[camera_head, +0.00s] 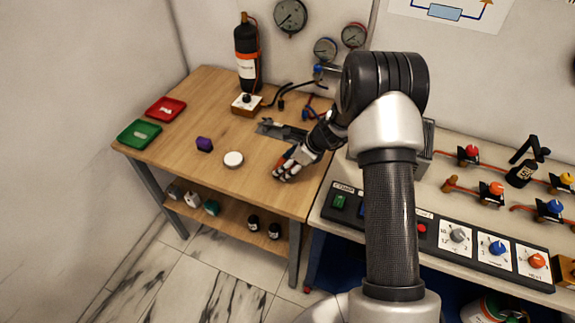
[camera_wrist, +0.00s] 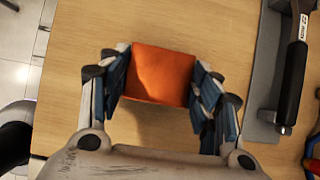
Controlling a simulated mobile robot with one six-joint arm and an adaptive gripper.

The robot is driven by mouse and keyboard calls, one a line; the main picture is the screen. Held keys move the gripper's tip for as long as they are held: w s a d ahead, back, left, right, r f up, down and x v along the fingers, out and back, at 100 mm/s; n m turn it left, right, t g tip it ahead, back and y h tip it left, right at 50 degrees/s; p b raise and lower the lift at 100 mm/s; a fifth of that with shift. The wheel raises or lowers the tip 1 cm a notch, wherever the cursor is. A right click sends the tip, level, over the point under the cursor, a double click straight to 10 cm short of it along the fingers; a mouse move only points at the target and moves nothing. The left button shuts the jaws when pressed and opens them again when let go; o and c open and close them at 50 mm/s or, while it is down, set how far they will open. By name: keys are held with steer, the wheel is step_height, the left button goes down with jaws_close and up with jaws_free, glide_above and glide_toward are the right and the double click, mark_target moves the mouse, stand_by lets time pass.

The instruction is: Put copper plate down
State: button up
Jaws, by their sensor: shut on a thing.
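The copper plate is an orange-copper square piece (camera_wrist: 158,75) in the wrist view, held between the two fingers of my gripper (camera_wrist: 160,88). The fingers press on its left and right sides. In the head view my gripper (camera_head: 285,172) is low at the right part of the wooden table (camera_head: 225,190), near its front edge, and only a bit of orange shows at the fingertips. I cannot tell whether the plate touches the tabletop.
Green (camera_head: 139,134) and red (camera_head: 165,109) trays lie at the far left. A grey holder with a black-handled tool (camera_wrist: 291,85) is close on the right. Wood around the disc is clear.

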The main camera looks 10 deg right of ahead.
steer(key=o, duration=1.4)
steer(key=shift+f, duration=0.1)
